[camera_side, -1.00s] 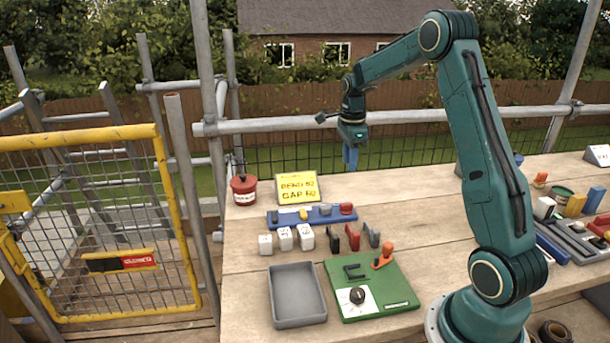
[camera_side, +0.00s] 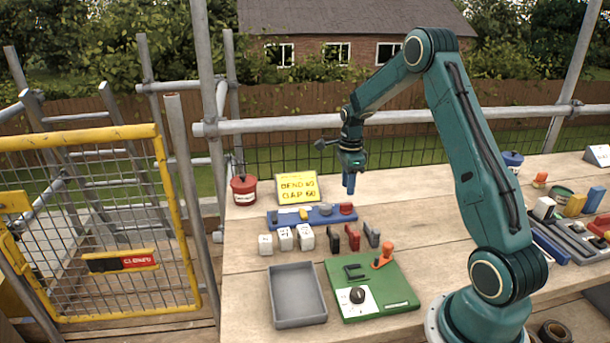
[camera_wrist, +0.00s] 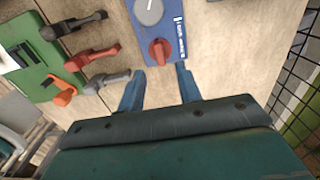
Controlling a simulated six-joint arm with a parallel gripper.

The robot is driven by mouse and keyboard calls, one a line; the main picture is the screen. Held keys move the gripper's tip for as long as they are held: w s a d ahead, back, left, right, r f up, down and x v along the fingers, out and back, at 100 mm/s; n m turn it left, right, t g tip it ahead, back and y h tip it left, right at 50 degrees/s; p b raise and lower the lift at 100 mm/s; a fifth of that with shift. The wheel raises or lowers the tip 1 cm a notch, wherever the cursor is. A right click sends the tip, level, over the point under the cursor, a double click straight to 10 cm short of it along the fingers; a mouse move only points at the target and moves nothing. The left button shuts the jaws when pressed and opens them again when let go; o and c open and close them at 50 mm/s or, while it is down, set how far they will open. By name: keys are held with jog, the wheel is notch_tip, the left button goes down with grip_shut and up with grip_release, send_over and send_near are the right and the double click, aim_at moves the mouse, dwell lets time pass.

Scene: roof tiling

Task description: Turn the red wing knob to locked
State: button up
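Dark, red and grey clips (camera_side: 352,238) stand in front of the panel, with white cubes (camera_side: 285,239) beside them. A grey tray (camera_side: 297,297) and a green board (camera_side: 385,280) lie nearer. A yellow sign (camera_side: 297,187) and red pot (camera_side: 243,191) stand behind.

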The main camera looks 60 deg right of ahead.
aim_at(346, 204)
jog(key=shift+f, duration=3.15)
grip_shut()
